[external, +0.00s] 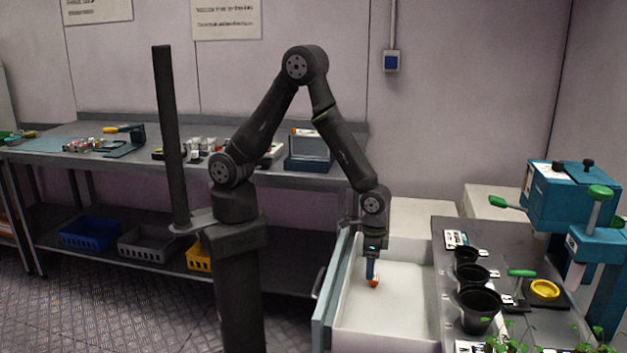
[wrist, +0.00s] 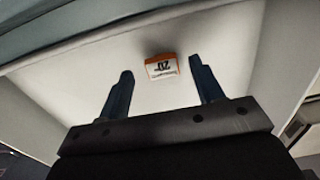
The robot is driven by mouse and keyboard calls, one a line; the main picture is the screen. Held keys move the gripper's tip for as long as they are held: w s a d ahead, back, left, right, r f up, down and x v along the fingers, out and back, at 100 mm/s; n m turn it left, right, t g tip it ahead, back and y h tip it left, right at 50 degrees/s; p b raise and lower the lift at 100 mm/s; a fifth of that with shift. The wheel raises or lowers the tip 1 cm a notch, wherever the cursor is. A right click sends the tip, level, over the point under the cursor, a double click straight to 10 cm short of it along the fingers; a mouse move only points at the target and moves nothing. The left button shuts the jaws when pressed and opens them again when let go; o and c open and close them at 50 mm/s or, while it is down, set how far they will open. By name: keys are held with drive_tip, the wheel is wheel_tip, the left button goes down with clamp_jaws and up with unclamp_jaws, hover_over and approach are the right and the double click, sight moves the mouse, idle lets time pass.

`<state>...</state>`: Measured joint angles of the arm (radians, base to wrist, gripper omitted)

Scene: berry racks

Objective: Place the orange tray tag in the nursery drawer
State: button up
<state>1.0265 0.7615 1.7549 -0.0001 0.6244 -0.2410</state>
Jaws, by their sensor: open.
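The orange tray tag (external: 374,283) lies on the white floor of the open nursery drawer (external: 400,328). In the wrist view the tag (wrist: 161,67) has an orange rim and a white face with dark print. The drawer floor (wrist: 230,50) surrounds it. My gripper (external: 371,278) reaches down into the drawer at the tag. In the wrist view its two fingers (wrist: 160,80) are spread wide, with the tag between and slightly beyond their tips, touching neither. The external view does not show the gap between fingers and tag clearly.
The drawer's teal front (external: 327,300) stands left of my gripper. A grey bench top with black pots (external: 479,305), a yellow ring (external: 545,289) and a teal machine (external: 570,200) is at the right. A workbench (external: 100,150) with small items runs along the back wall.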

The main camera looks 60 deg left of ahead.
wheel_tip(320, 180, up, 8)
drive_tip(key=shift+r, duration=0.2)
idle(0.3)
wheel_tip(320, 180, down, 12)
drive_tip(key=shift+f, duration=0.2)
drive_tip(key=shift+r, duration=1.35)
drive_tip(key=shift+f, duration=0.1)
